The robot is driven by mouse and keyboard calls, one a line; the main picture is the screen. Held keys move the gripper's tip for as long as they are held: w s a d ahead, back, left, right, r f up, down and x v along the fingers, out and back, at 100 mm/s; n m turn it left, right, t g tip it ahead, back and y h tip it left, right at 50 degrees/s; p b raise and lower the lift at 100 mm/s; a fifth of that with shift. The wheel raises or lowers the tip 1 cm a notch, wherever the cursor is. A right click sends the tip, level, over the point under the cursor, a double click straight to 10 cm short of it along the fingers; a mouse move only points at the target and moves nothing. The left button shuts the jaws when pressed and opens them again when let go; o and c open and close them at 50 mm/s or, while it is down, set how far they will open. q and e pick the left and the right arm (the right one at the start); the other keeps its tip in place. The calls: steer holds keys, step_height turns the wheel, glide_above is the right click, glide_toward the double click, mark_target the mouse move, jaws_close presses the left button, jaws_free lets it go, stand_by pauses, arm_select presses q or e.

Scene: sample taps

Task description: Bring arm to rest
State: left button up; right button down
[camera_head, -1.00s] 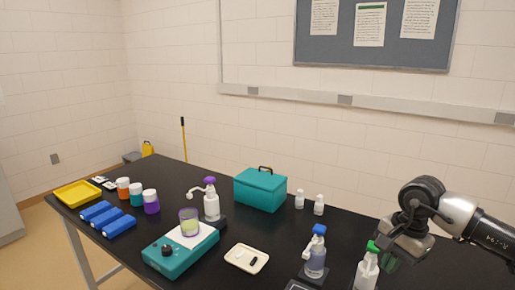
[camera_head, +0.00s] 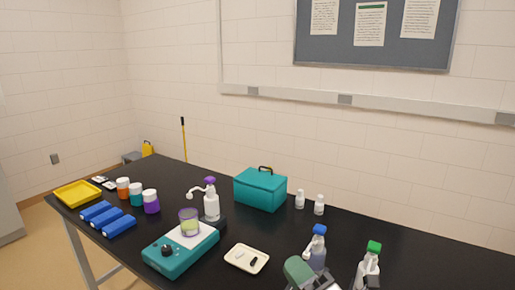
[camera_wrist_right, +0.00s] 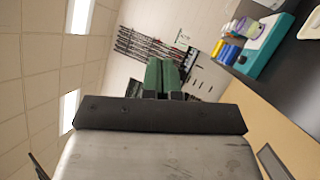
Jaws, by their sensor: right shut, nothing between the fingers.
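My right gripper (camera_head: 298,270) shows at the bottom edge of the head view, right of the middle, with its green fingers in front of the blue-capped bottle (camera_head: 318,256) and hiding its lower part. In the right wrist view my right gripper (camera_wrist_right: 162,78) has its two green fingers together with nothing between them. It points away from the table there, with ceiling and wall behind it. The rest of the right arm is mostly outside the head view. My left gripper is in neither view.
A green-capped bottle (camera_head: 368,266) stands right of the gripper. A small cream tray (camera_head: 234,265) and a teal stirrer (camera_head: 168,266) with a beaker (camera_head: 189,228) lie to the left. A teal box (camera_head: 261,190) stands behind. The black table (camera_head: 430,256) is clear at far right.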

steer(key=s+d+f+m+g+h, duration=0.25)
steer(key=d+f+m+h, duration=0.35)
steer(key=m, duration=0.3)
steer(key=s+d+f+m+g+h, duration=0.2)
steer(key=s+d+f+m+h, duration=0.15)
steer(key=f+m+h, duration=0.35)
steer(key=s+d+f+m+g, duration=0.2)
steer(key=s+f+m+g, duration=0.3)
steer(key=s, duration=0.4)
steer(key=s+d+f+m+g, duration=0.2)
steer(key=s+f+m+g, duration=0.25)
steer(key=s+f, duration=0.35)
step_height(320, 180, down, 24)
steer(key=s+n+g, duration=0.1)
steer(key=g, duration=0.1)
steer(key=s+d+f+g, duration=0.1)
steer(key=s+d+f, duration=0.2)
steer(key=s+f, duration=1.3)
steer(key=shift+s+f+y, duration=0.25)
steer(key=shift+f+y, duration=0.05)
steer(key=shift+f, duration=0.1)
